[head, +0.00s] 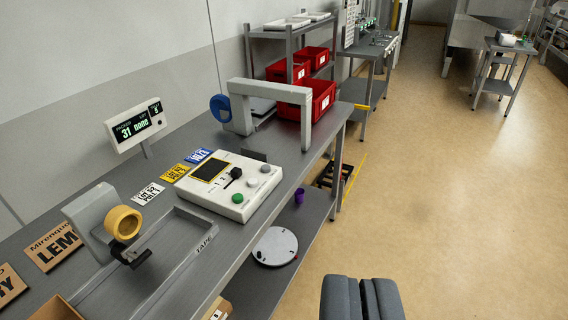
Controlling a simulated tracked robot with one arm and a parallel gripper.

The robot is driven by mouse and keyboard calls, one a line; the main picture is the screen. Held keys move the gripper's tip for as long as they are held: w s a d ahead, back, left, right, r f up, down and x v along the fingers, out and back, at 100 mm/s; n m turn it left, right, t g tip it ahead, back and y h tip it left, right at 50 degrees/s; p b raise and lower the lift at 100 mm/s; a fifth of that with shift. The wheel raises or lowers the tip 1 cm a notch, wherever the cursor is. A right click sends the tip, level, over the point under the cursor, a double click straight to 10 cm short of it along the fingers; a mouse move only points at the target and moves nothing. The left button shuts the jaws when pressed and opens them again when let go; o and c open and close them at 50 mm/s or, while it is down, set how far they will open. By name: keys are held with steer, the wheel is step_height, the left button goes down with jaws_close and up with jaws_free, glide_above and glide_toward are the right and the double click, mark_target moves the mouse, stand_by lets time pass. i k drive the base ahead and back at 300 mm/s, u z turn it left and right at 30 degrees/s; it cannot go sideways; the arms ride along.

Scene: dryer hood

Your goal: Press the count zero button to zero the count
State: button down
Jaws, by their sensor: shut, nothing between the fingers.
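A white control box (220,180) sits on the grey bench. It has a dark screen with a yellow frame and a black lever. Along its right side are a green button (238,198), a pale button (251,182) and a grey button (265,169). I cannot read which one is the count zero button. A display (135,126) on a post behind shows "31 none". My gripper (361,280) is shut and empty at the bottom, over the floor to the right of the bench and apart from the box.
A grey arch (270,92) stands on the bench beyond the box. A tape dispenser (122,222) and a tray marked TAPE (205,241) are nearer. The floor (450,200) at right is clear.

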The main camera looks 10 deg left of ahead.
mark_target(252, 182)
steer(key=u, duration=0.05)
steer(key=i, duration=1.3)
steer(key=u, duration=0.5)
